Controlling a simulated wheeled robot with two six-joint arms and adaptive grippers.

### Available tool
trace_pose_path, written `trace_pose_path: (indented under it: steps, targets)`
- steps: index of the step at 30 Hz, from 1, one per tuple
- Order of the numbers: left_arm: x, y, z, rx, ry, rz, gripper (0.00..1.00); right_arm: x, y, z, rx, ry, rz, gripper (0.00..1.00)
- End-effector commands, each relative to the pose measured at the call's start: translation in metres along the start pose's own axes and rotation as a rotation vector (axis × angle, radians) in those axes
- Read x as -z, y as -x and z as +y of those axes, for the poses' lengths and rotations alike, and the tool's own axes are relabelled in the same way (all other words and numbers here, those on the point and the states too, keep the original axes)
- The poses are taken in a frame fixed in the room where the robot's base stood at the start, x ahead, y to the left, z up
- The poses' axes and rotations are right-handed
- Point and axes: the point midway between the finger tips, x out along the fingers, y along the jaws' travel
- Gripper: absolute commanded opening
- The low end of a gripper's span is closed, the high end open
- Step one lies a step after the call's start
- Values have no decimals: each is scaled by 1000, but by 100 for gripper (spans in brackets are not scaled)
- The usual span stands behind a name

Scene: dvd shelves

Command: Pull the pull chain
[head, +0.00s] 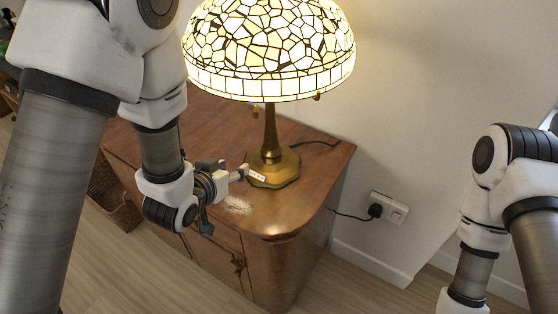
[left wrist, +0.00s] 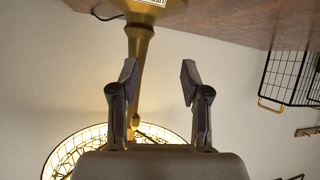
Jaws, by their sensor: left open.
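A lit table lamp with a mosaic glass shade (head: 270,50) stands on a wooden cabinet. Its brass stem (head: 270,130) rises from an angular base (head: 275,168). Small gold pieces hang below the shade's rim, one at the right (head: 317,97) and one left of the stem (head: 255,109); I cannot tell which is the pull chain. My left gripper (head: 240,173) is low at the left of the base. In the left wrist view, which is upside down, the left gripper (left wrist: 158,78) is open and empty, with the stem (left wrist: 139,45) beyond it. My right gripper is out of view.
The cabinet top (head: 318,160) is mostly bare around the lamp. A white label (head: 257,176) is on the base. A wall socket with a plug (head: 388,209) is at the right. A wire basket (left wrist: 287,75) shows in the left wrist view.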

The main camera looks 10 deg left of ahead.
Motion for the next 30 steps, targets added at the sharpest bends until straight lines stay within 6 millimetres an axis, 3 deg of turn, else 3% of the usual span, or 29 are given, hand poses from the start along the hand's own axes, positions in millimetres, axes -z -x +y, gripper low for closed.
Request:
trace_pose_path:
  steps: [1, 4, 8, 11, 15, 22, 30]
  targets:
    - [24, -2, 6, -11, -40, 104, 47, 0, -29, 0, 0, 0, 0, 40]
    - [73, 14, 14, -17, -87, 239, 47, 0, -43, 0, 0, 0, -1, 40]
    - [104, 28, 19, -17, -105, 312, 47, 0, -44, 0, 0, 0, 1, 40]
    - [113, 24, 19, -17, -105, 315, 47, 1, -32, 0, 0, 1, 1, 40]
    - [120, 4, 20, -18, -105, 311, 47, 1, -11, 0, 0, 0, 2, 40]
    - [128, -36, 21, -17, -104, 314, 47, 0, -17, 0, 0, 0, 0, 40]
    - [130, -45, 21, -16, -104, 313, 47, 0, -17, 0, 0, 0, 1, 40]
